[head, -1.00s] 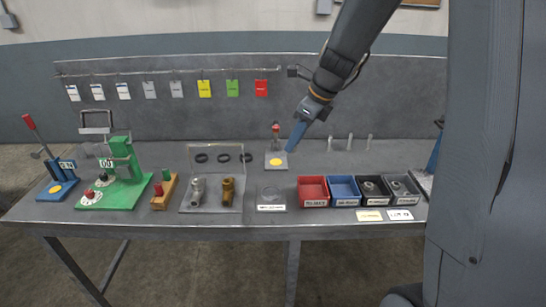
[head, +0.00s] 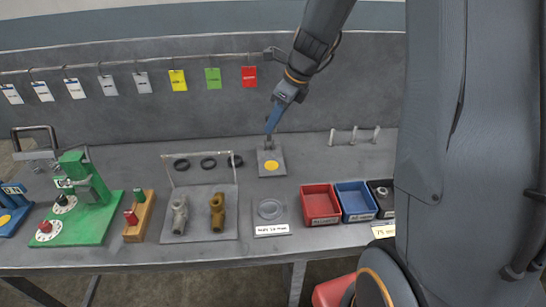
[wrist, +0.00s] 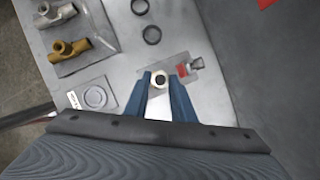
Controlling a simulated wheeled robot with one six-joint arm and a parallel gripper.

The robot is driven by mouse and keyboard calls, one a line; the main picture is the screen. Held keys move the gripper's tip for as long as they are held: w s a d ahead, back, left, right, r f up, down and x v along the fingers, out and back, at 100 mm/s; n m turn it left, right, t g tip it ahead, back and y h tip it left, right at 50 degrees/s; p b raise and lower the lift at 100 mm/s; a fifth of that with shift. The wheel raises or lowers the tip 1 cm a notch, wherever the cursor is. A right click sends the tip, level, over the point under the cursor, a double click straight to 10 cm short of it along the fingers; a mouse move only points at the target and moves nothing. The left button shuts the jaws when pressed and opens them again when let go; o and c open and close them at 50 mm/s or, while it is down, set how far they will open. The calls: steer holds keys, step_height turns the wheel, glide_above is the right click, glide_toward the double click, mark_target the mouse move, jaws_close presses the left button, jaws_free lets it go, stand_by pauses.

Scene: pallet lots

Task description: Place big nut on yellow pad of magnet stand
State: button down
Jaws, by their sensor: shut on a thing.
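The magnet stand is a grey plate (head: 264,171) with a round yellow pad (head: 271,166) near its front, in the head view. My gripper (head: 269,134) is above the rear of the stand and hides part of its post. In the wrist view, my gripper (wrist: 160,79) is shut on the big nut (wrist: 159,73), a pale ring with a dark hole held between the blue fingertips. The stand's plate (wrist: 176,61) and its red part (wrist: 182,71) show just beyond the fingertips. The yellow pad is hidden in the wrist view, and the nut cannot be made out in the head view.
A red bin (head: 320,219) and a blue bin (head: 357,215) stand at the front right. A clear round dish (head: 270,209) lies in front of the stand. Brass (head: 217,211) and grey fittings stand on a plate to the left. Pegs (head: 354,136) stand at the back right.

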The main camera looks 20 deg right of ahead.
mark_target(270, 165)
step_height(270, 165, down, 14)
steer(key=shift+r+b, duration=0.2)
steer(key=shift+b, duration=0.2)
steer(key=shift+f, duration=0.15)
steer(key=c, duration=1.5)
jaws_free()
